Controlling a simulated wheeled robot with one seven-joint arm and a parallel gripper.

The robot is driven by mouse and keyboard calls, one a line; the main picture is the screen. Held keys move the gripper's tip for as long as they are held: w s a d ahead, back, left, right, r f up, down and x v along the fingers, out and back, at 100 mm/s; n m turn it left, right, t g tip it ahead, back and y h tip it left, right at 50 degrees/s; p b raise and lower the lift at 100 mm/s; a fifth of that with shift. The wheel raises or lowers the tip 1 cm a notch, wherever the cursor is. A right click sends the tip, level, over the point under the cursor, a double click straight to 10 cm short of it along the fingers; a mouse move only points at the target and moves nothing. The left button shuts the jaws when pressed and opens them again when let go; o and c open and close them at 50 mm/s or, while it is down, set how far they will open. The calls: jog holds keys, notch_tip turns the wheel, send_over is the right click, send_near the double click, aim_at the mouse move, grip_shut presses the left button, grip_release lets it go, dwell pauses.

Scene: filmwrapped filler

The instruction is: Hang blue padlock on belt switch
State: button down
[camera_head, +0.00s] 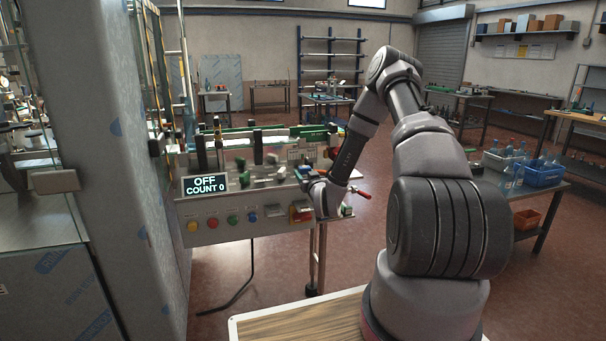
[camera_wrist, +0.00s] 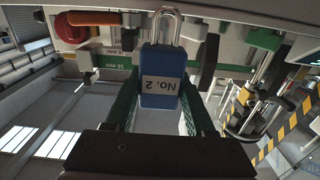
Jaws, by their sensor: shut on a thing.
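A blue padlock (camera_wrist: 158,92) with an upside-down "No. 2" label fills the middle of the wrist view. Its silver shackle (camera_wrist: 166,13) arches at the top edge. My gripper (camera_wrist: 160,80) has its green fingers on both sides of the padlock body and is shut on it. In the head view the padlock cannot be made out, and my wrist is at the right end of the conveyor panel. A red and yellow switch (camera_head: 301,211), apparently the belt switch, sits on that panel just left of my wrist. Whether the shackle touches anything cannot be told.
The conveyor panel has a display (camera_head: 205,185) reading OFF, COUNT 0, and several coloured buttons. A red-handled tool (camera_head: 362,193) sticks out right of my wrist. A metal cabinet (camera_head: 105,150) stands close on the left.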

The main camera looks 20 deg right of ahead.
jog(key=shift+f, duration=0.15)
jog(key=shift+f, duration=4.6)
jog(key=shift+f, duration=0.35)
jog(key=shift+c, duration=0.8)
grip_release()
